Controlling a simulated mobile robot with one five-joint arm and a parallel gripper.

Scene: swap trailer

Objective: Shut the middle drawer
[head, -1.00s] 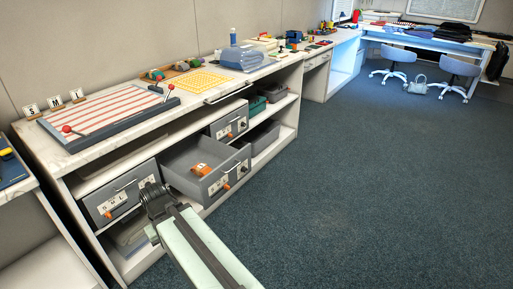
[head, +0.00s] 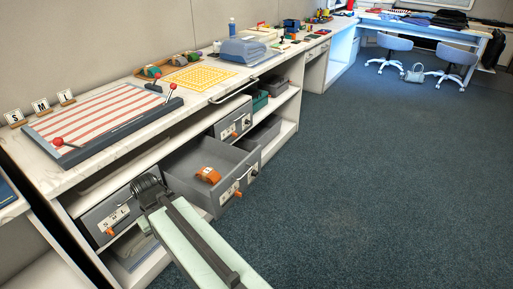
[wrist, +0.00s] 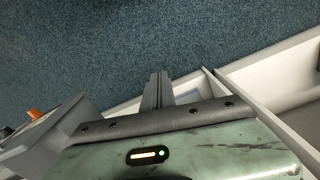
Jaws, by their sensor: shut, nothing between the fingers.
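The middle drawer (head: 183,183) is a grey open box pulled out from under the white counter. Its front panel (head: 240,180) carries letter labels and orange parts, and an orange object (head: 208,175) lies inside. My gripper (head: 146,186) is left of the open drawer, before the left drawer (head: 110,218), which looks shut. Its fingertips are hard to make out there. In the wrist view my gripper (wrist: 159,86) is shut and empty above the blue carpet. A labelled front with an orange part (wrist: 37,113) shows at left in that view; which drawer it is I cannot tell.
Another grey drawer (head: 231,119) sits right of the open one and higher, near grey bins on the shelves. The counter (head: 110,148) holds a striped board, a yellow grid and several small items. The carpet (head: 350,170) to the right is clear.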

